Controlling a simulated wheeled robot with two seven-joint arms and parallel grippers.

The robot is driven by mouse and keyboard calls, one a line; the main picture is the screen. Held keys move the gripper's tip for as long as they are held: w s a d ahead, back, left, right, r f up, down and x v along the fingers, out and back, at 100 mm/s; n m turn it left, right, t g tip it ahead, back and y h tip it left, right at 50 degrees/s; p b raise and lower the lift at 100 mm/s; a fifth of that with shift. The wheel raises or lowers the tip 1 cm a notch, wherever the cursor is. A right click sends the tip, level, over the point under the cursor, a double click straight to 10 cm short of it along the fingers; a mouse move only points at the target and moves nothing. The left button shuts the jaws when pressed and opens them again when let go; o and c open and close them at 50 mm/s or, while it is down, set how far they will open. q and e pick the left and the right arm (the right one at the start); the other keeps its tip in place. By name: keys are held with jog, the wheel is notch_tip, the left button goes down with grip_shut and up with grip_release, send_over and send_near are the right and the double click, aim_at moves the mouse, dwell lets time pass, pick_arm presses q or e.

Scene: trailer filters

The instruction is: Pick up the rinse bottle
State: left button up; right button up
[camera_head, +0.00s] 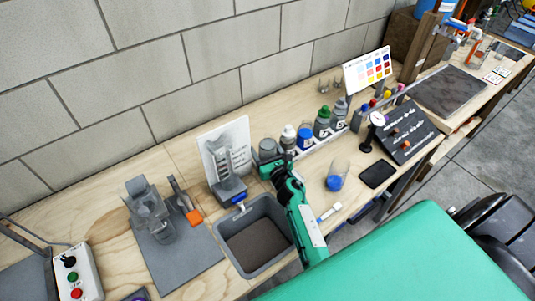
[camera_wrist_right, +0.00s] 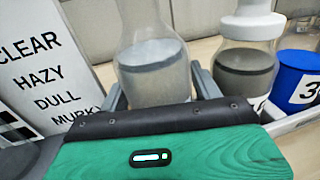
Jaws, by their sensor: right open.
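A clear bottle (camera_wrist_right: 153,60) with grey contents stands between the fingers of my right gripper (camera_wrist_right: 160,85) in the right wrist view. The fingers are open, one on each side of it; whether they touch it I cannot tell. Its base is hidden behind the gripper body. In the head view the same bottle (camera_head: 268,148) is at the near left end of the bottle row, with my right gripper (camera_head: 266,168) at it. No label marks it as the rinse bottle. A clear vessel with a blue part (camera_head: 335,180) stands apart to the right. My left gripper is not in view.
A white-capped bottle (camera_wrist_right: 247,55) and a blue container marked 3 (camera_wrist_right: 300,78) stand close to the right. A sign reading CLEAR, HAZY, DULL (camera_wrist_right: 35,65) is close on the left. A grey bin (camera_head: 223,232) lies beside my right arm. A phone-like black slab (camera_head: 377,175) lies farther right.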

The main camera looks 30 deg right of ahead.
jog(key=c, duration=1)
jog(key=shift+o, duration=0.2)
jog(key=shift+r, duration=0.15)
notch_tip(320, 180, up, 28)
jog(key=p, duration=1.1)
jog(key=shift+f, duration=0.25)
